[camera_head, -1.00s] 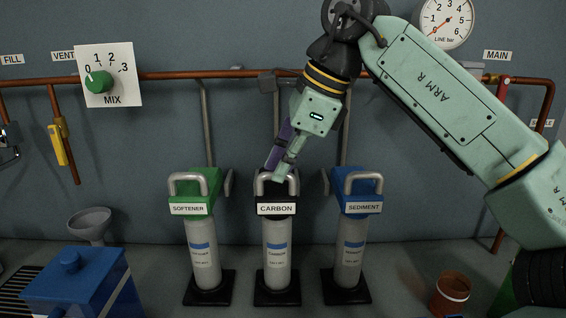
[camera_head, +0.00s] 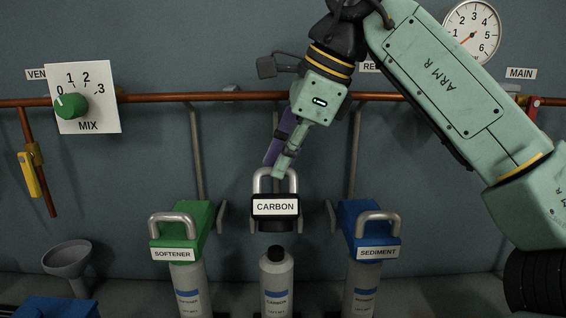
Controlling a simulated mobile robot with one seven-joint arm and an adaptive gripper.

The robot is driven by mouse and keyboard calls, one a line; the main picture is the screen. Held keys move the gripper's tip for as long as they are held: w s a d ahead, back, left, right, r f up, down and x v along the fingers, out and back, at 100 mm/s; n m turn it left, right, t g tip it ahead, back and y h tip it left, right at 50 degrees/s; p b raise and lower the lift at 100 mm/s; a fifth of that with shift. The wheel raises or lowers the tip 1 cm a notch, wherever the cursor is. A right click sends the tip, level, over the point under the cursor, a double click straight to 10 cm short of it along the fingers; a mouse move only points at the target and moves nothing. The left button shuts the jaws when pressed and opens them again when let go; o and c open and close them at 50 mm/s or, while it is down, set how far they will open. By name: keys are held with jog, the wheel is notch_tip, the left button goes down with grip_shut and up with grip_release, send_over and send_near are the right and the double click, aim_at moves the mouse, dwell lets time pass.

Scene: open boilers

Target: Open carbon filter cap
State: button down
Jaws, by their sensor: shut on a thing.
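The carbon filter cap (camera_head: 275,222) is black with a white CARBON label and a grey metal loop handle (camera_head: 295,185). It hangs upright above the carbon filter cylinder (camera_head: 277,285), with a visible gap between them. The cylinder is grey with a blue band, and its dark top neck (camera_head: 275,253) is exposed. My gripper (camera_head: 275,168) is shut on the cap's handle at the top of the loop, and it tilts down to the left. The exact finger contact on the handle is partly hidden.
The green softener cap (camera_head: 183,225) sits on its cylinder at left, and the blue sediment cap (camera_head: 371,226) on its cylinder at right. A copper pipe (camera_head: 200,98) runs along the wall behind. A grey funnel (camera_head: 68,262) stands at lower left.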

jog(key=shift+w+f, duration=0.1)
jog(key=shift+w, duration=0.4)
jog(key=c, duration=2)
grip_release()
jog(key=shift+c, duration=0.2)
jog(key=shift+o, duration=1.3)
jog(key=shift+w+f, duration=0.1)
jog(key=shift+w, duration=0.1)
jog(key=shift+o, duration=0.7)
jog(key=shift+s, duration=0.15)
jog(key=v, duration=0.7)
jog(key=shift+r, duration=0.4)
jog(key=shift+d, duration=0.1)
